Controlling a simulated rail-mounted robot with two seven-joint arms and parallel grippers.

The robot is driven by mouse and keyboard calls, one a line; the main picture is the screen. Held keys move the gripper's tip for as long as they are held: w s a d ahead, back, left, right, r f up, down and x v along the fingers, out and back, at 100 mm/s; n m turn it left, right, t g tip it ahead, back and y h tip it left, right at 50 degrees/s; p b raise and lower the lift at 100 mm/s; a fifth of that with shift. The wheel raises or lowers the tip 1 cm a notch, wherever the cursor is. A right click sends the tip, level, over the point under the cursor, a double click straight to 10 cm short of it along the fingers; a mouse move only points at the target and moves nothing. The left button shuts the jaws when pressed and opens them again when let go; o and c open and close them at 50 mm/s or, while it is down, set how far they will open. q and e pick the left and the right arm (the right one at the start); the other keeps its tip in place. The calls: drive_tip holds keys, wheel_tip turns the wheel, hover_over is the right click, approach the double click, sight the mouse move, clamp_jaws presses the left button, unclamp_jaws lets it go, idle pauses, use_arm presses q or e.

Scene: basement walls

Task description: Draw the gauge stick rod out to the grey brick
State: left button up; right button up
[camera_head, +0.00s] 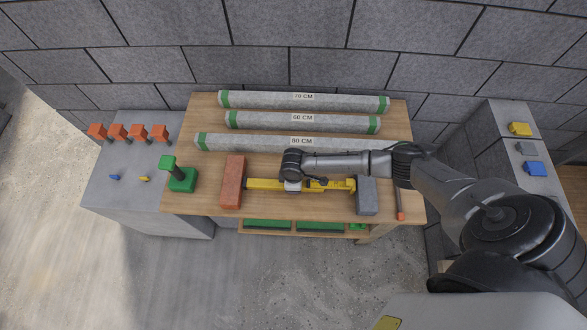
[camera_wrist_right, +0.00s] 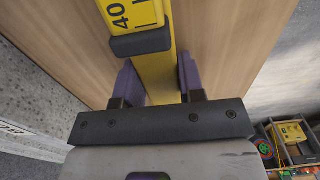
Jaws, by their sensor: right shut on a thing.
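The yellow gauge stick (camera_head: 264,184) lies on the wooden table between the red brick (camera_head: 232,182) and the grey brick (camera_head: 367,196). Its left end is close to the red brick and its right end close to the grey brick; I cannot tell whether either touches. My right gripper (camera_head: 293,186) is over the middle of the stick and hides part of it. In the right wrist view the gripper (camera_wrist_right: 158,82) is shut on the stick's narrow yellow rod (camera_wrist_right: 156,72), just beside a dark collar (camera_wrist_right: 142,43) and a wider section marked 40. My left gripper is not in view.
Labelled grey bars with green ends (camera_head: 303,101) lie along the table's back, the nearest (camera_head: 250,142) behind my arm. A green stamp-like block (camera_head: 181,180) stands left of the red brick. A red-tipped rod (camera_head: 400,205) lies right of the grey brick. Grey side blocks flank the table.

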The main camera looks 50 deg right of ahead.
drive_tip(key=shift+c, duration=1.4)
drive_tip(key=o, duration=1)
drive_tip(key=shift+o, duration=0.9)
drive_tip(key=shift+r, duration=0.1)
wheel_tip(320, 180, up, 14)
drive_tip(key=p, duration=0.2)
